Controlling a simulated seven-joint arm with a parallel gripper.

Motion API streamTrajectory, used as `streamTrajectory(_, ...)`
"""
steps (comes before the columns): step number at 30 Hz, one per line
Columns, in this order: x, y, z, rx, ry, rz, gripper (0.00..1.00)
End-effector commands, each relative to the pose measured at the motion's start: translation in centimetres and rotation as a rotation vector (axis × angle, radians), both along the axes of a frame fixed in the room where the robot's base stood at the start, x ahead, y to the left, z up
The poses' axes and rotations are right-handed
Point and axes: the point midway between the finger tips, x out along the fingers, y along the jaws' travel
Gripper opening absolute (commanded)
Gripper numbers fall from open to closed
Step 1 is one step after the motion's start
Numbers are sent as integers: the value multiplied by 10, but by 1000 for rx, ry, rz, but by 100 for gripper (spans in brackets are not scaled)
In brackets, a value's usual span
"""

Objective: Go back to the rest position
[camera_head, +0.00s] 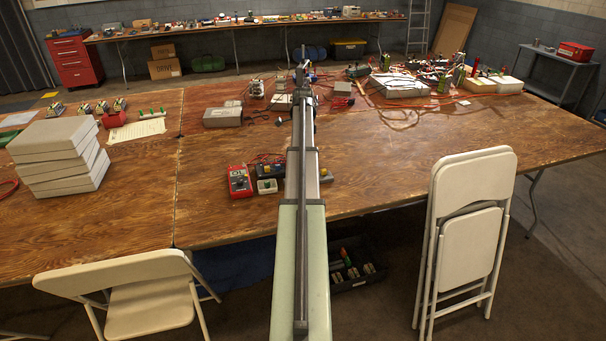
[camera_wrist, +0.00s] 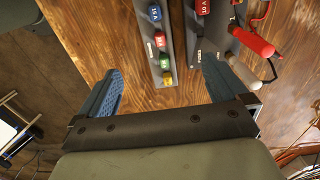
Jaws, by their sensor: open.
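My arm reaches straight away from the body over the wooden table (camera_head: 400,170) in the head view. Its far end is near the back of the table, where the fingers are too small to make out. In the wrist view my gripper (camera_wrist: 161,64) is open, with its two blue fingers wide apart. A grey fuse strip (camera_wrist: 154,42) with blue, red, green and yellow fuses lies in the gap between them. It appears clear of both fingers. A second grey block marked FUSES (camera_wrist: 197,50), with red fuses, is beside the right finger and partly hidden by it.
Red-handled tools (camera_wrist: 252,42) lie right of the fuse block. A red multimeter (camera_head: 239,183) sits left of my arm, and a grey box (camera_head: 222,117) farther back. White boxes (camera_head: 62,150) are stacked left. Cables and tools (camera_head: 410,82) clutter the back right. The right front tabletop is clear.

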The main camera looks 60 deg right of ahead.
Motion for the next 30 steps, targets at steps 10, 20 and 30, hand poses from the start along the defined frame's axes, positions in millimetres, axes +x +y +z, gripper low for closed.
streamTrajectory(10, 0, 0, -16, 0, 0, 0, 100)
streamTrajectory(20, 0, 0, -16, 0, 0, 0, 100)
streamTrajectory(30, 0, 0, -12, -1, -1, 0, 100)
